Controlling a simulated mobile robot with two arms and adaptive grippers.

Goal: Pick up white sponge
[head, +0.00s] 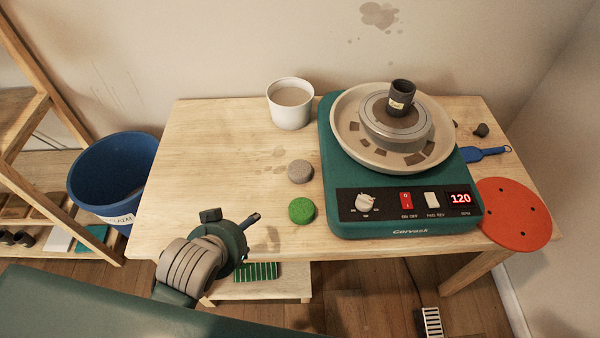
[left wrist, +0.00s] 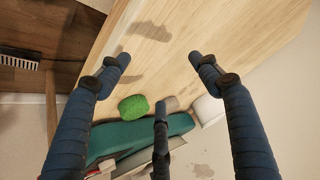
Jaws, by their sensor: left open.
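The white sponge (head: 300,171) looks like a pale grey-beige round pad. It lies on the wooden table, left of the pottery wheel and just behind a green sponge (head: 301,210). In the left wrist view the pale sponge (left wrist: 171,103) shows partly behind a finger, beside the green sponge (left wrist: 133,107). My left gripper (head: 235,222) is near the table's front edge, left of and in front of both sponges. Its three fingers (left wrist: 160,72) are spread open, with nothing between them. My right gripper is not in view.
A teal pottery wheel (head: 405,220) bears a dark cup (head: 402,97). A white pot (head: 291,104) stands behind the sponges. A red disc (head: 513,214) lies at the right edge. A blue bucket (head: 108,175) stands left of the table (head: 215,150), whose left part is clear.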

